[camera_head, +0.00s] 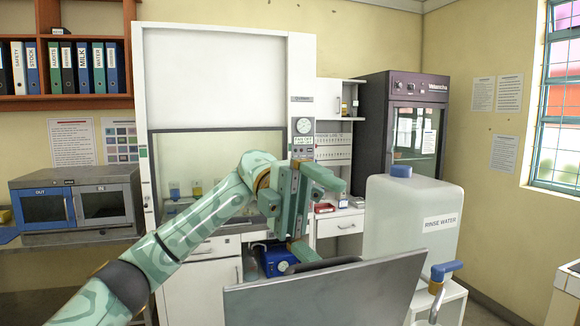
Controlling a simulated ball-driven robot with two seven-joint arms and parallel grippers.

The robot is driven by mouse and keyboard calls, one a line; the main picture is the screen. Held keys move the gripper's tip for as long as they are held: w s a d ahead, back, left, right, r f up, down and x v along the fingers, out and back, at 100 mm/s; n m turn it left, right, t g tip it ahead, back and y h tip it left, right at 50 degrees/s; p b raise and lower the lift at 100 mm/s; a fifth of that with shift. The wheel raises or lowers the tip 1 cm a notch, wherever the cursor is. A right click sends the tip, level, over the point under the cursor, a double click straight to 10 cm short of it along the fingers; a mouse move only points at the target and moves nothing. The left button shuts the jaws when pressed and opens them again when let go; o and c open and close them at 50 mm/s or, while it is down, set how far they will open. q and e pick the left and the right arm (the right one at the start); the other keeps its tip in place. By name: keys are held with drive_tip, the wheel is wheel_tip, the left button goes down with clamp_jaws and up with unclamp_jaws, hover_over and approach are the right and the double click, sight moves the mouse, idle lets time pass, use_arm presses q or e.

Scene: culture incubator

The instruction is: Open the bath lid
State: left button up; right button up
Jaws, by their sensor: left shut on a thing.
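A flat grey panel (325,298), which looks like the bath lid, stands tilted up at the bottom centre of the head view. A dark rounded part, perhaps its handle, shows just behind its top edge. My left gripper (308,256) reaches in from the left, with its fingers pointing down at that dark part. It is shut on the lid there, though the lid hides the exact contact. The bath body is not visible. My right gripper is out of view.
A rinse water container (408,222) with a blue-handled tap (443,272) stands close to the right of the lid. A blue box (278,260) sits behind the gripper. A fume hood (222,85) and a dark incubator cabinet (405,125) stand farther back.

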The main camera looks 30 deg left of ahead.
use_arm(q)
drive_tip(key=w+a+r, duration=0.2)
drive_tip(key=a+r, duration=0.1)
drive_tip(key=r, duration=0.1)
drive_tip(key=shift+a+r+m+p, duration=0.3)
drive_tip(key=shift+a, duration=0.1)
drive_tip(key=shift+w+a+r, duration=0.1)
drive_tip(key=shift+w, duration=0.3)
drive_tip(key=c, duration=1)
drive_tip(key=shift+r, duration=0.15)
drive_tip(key=shift+c, duration=0.4)
drive_tip(key=p+v, duration=0.2)
drive_tip(key=w+p+v, duration=0.1)
drive_tip(key=p+v, duration=0.2)
drive_tip(key=shift+d+r+p, duration=0.1)
drive_tip(key=shift+d+p, duration=0.1)
drive_tip(key=shift+p, duration=0.15)
